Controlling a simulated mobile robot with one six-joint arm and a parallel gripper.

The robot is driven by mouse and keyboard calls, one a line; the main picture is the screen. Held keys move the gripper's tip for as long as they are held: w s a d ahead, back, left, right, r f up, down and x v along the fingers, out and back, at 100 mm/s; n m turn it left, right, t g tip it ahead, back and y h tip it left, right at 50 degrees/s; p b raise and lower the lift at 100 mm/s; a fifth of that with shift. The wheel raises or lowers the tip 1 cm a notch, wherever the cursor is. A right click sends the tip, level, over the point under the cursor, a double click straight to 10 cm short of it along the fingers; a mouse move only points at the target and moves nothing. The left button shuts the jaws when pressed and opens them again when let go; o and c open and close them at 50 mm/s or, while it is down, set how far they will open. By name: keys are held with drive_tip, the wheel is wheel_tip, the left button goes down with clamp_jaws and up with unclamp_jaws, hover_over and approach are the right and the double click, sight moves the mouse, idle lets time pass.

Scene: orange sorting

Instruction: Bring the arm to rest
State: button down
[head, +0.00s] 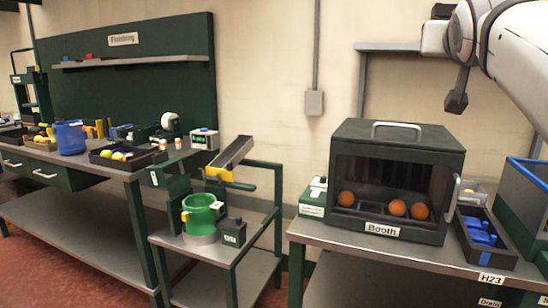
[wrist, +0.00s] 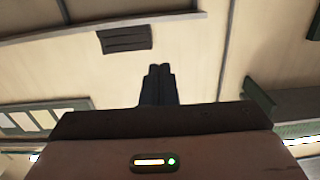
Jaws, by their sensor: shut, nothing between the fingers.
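My gripper (head: 456,102) hangs at the upper right of the head view, in the air above and to the right of the dark booth. Its fingers are together and hold nothing. In the wrist view the closed dark fingers (wrist: 159,84) point at a pale wall and a dark vent. My white arm comes in from the right edge of the head view. The booth (head: 401,143) stands on the right table (head: 330,236), its clear front down, with several oranges (head: 397,208) inside.
A tray of blue pieces (head: 482,233) and a blue-rimmed bin (head: 525,205) stand right of the booth. A green bucket (head: 202,214) sits on a lower stand with a chute (head: 233,155). The left bench holds a blue container (head: 70,138) and trays. The air around my gripper is clear.

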drive_tip(key=s+a+f+n+g+y+p, duration=0.25)
drive_tip(key=a+f+g+p, duration=0.3)
drive_tip(key=f, duration=0.65)
drive_tip(key=s+a+f+n+g+y+p, duration=0.1)
drive_tip(key=s+a+f+g+y+p, duration=0.25)
drive_tip(key=a+f+p, duration=0.6)
drive_tip(key=s+f+g+p, duration=0.1)
drive_tip(key=s+f+g, duration=0.4)
drive_tip(key=s+f, duration=0.6)
drive_tip(key=shift+d+f+n+y+p, duration=0.15)
drive_tip(key=shift+f+n+y+p, duration=0.05)
drive_tip(key=shift+n+y+p, duration=0.2)
